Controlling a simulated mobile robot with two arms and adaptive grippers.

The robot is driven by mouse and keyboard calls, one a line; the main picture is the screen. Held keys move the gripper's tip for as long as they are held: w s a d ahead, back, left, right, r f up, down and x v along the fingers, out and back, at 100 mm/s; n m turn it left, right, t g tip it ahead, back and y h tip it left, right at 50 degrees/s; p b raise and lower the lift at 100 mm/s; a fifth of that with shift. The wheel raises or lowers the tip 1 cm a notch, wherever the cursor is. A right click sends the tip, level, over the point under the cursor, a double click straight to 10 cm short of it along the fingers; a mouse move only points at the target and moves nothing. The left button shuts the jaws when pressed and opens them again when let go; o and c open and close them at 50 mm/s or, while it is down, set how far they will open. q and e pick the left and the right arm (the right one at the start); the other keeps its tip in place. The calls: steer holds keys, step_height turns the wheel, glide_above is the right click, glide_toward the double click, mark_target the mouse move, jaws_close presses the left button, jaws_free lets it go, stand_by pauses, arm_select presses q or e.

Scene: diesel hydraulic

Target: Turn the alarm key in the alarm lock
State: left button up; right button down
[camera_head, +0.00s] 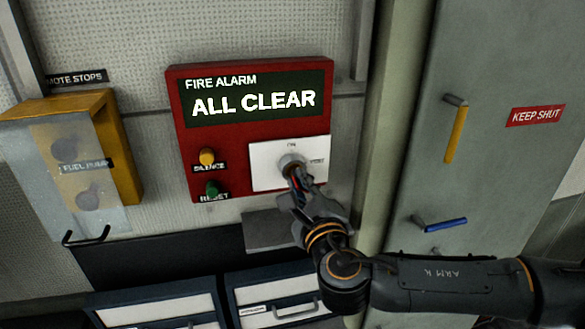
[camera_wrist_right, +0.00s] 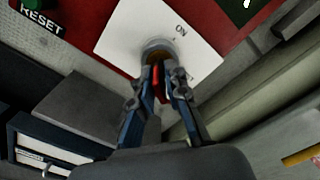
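The red fire alarm panel (camera_head: 230,140) is on the wall, and its display reads "ALL CLEAR". The round grey alarm lock (camera_head: 291,161) sits on a white plate marked "ON"; it also shows in the right wrist view (camera_wrist_right: 158,50). My right gripper (camera_head: 297,182) is at the lock, and its fingers (camera_wrist_right: 162,82) close around a red key (camera_wrist_right: 157,84) standing at the lock face. The fingers hide most of the key, so how deep it sits is hard to tell. My left gripper is not in view.
A yellow silence button (camera_head: 207,156) and green reset button (camera_head: 212,188) are left of the lock. A yellow box with a clear cover (camera_head: 120,150) hangs further left. A grey cabinet door (camera_head: 480,180) with handles stands right. A grey ledge (camera_head: 268,231) and drawers (camera_head: 275,292) lie below.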

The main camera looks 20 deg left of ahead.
steer(key=m, duration=0.5)
steer(key=shift+f, duration=0.15)
steer(key=m, duration=0.7)
steer(key=c, duration=1.3)
jaws_free()
steer(key=shift+m, duration=0.4)
steer(key=shift+s, duration=0.1)
